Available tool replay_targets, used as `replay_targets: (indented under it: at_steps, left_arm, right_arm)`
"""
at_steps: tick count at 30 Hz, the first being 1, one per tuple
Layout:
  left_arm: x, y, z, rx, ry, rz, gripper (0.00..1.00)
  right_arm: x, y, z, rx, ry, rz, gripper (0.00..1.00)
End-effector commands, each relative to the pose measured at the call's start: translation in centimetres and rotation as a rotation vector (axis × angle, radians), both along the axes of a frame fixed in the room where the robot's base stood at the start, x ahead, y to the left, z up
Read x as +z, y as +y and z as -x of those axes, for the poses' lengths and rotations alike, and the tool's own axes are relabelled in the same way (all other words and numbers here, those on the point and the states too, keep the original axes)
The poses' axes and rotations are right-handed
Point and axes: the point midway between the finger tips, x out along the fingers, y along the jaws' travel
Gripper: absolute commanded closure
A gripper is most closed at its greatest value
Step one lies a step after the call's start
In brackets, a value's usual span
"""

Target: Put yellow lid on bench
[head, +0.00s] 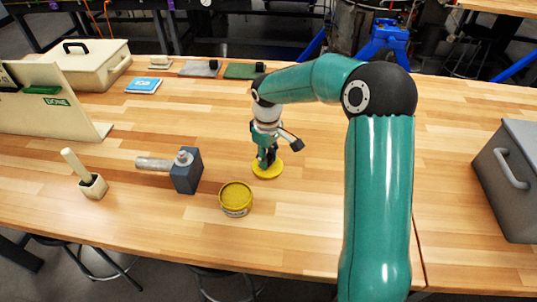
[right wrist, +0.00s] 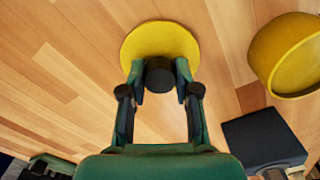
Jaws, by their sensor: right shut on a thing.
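The yellow lid (head: 268,172) is a flat round disc at the middle of the bench (head: 330,215). In the right wrist view the lid (right wrist: 160,38) has a dark round knob (right wrist: 160,74). My right gripper (head: 267,158) points down over the lid, and in the right wrist view its fingers (right wrist: 160,82) are shut on the knob. The lid is at or very close to the bench top; I cannot tell whether it touches. My left gripper is not in view.
A round yellow-topped tin (head: 236,197) stands just left of the lid. A dark block with a metal cylinder (head: 187,172) and a small pot with a handle (head: 92,184) lie further left. A grey box (head: 512,180) stands far right. Bench between is clear.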

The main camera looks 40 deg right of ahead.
Motion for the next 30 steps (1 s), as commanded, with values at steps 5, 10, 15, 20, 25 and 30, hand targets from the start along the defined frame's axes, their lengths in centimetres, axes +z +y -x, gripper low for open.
replay_targets:
  at_steps: [5, 10, 15, 20, 25, 30]
  left_arm:
    - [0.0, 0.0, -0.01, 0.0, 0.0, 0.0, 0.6]
    - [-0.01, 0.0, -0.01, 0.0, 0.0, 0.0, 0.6]
    - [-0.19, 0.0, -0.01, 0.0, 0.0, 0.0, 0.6]
    - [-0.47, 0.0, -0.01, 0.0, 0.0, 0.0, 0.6]
    - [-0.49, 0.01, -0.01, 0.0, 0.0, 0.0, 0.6]
    - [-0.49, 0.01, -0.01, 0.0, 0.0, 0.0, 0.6]
  right_arm:
    - [-0.01, 0.0, -0.01, 0.0, 0.0, 0.0, 1.0]
    - [-0.02, 0.01, -0.02, 0.0, 0.0, 0.0, 1.0]
    - [-0.23, 0.02, -0.03, 0.0, 0.0, 0.0, 1.0]
    - [-0.57, 0.02, -0.03, 0.0, 0.0, 0.0, 1.0]
    - [-0.62, 0.01, -0.02, 0.0, 0.0, 0.0, 0.56]
    - [-0.63, 0.01, -0.01, 0.0, 0.0, 0.0, 0.4]
